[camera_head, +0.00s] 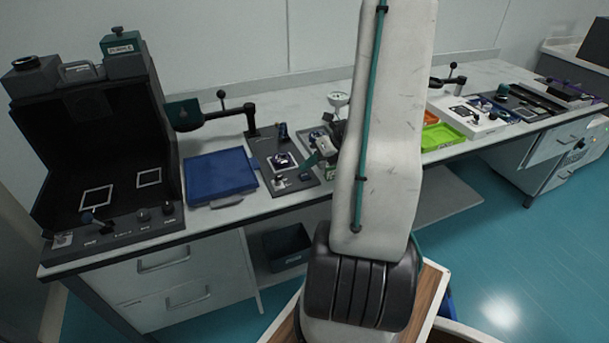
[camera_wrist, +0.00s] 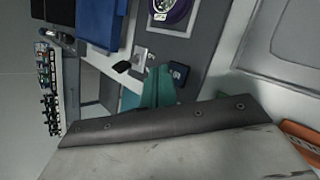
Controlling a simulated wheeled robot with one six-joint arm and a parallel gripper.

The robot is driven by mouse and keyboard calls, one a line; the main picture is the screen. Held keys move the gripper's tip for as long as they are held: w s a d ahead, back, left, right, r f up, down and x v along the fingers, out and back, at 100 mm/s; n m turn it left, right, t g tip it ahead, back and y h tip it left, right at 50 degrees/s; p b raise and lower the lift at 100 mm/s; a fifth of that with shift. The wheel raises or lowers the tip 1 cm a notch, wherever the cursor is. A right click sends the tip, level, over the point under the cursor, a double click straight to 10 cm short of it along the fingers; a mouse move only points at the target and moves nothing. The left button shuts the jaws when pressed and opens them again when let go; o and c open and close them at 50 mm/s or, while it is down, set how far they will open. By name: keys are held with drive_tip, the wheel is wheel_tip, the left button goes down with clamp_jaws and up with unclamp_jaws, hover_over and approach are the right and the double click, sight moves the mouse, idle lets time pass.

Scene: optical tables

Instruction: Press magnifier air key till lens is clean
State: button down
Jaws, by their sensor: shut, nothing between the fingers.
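In the wrist view the fingers (camera_wrist: 160,74) sit between a silver plate with a black lever (camera_wrist: 124,67) and a small dark key (camera_wrist: 178,74). I cannot tell whether they touch either one. A round purple-rimmed piece, perhaps the magnifier lens (camera_wrist: 172,10), is cut off by the top edge of the wrist view. It also shows on the panel in the head view (camera_head: 283,160). Dirt on it cannot be made out.
A blue tray (camera_head: 220,175) lies left of the panel, beside a black open booth (camera_head: 100,140). A black jointed arm (camera_head: 225,117) stands behind the tray. A green tray (camera_head: 441,137) and an orange tray (camera_head: 430,117) lie to the right. My arm hides the bench's middle.

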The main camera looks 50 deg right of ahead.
sight(309, 175)
drive_tip(key=shift+f, duration=0.15)
drive_tip(key=shift+f, duration=0.3)
drive_tip(key=shift+f, duration=0.4)
idle(0.6)
drive_tip(key=shift+r, duration=0.85)
drive_tip(key=shift+r, duration=2.5)
